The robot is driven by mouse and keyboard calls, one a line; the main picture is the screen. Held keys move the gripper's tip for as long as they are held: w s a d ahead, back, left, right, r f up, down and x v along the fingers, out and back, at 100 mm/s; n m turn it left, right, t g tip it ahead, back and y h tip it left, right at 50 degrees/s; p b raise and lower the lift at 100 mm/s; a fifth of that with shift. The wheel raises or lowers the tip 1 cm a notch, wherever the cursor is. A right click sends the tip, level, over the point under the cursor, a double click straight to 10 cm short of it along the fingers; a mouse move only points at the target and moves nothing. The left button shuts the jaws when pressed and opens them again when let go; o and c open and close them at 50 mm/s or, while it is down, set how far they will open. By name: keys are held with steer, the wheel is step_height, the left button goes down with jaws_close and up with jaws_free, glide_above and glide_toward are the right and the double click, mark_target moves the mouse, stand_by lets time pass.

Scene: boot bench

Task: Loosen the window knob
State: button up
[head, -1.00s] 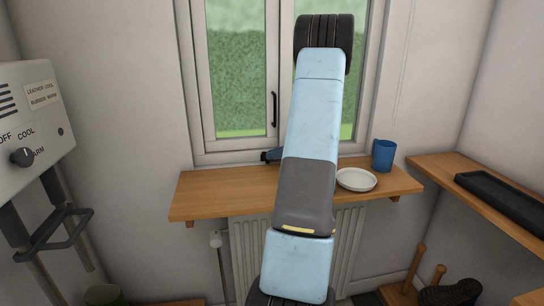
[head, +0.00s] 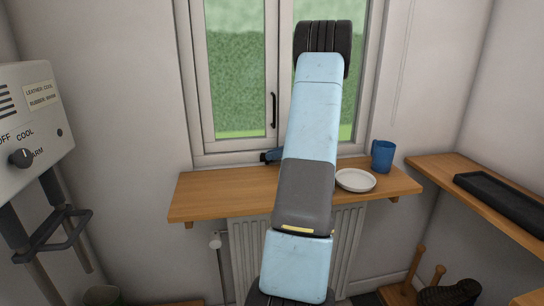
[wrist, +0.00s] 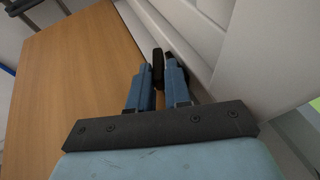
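The window knob is a small black upright piece (wrist: 158,68) low at the window frame. In the wrist view it stands between the two blue fingers of my gripper (wrist: 159,78), which sit close on both sides of it with no clear gap. In the head view my gripper (head: 269,156) is at the bottom of the window, just above the back of the shelf, mostly hidden behind my arm. The window (head: 201,85) looks closed. A long black handle (head: 274,110) is on its middle frame, above my gripper.
A wooden shelf (head: 215,195) runs under the window. A white plate (head: 355,180) and a blue mug (head: 383,156) stand on its right part; its left part is clear. A side shelf with a black tray (head: 500,200) is at right, a grey control box (head: 30,120) at left.

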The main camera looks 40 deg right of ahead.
steer(key=v, duration=1.3)
steer(key=shift+s+d+r, duration=0.15)
steer(key=shift+s, duration=0.15)
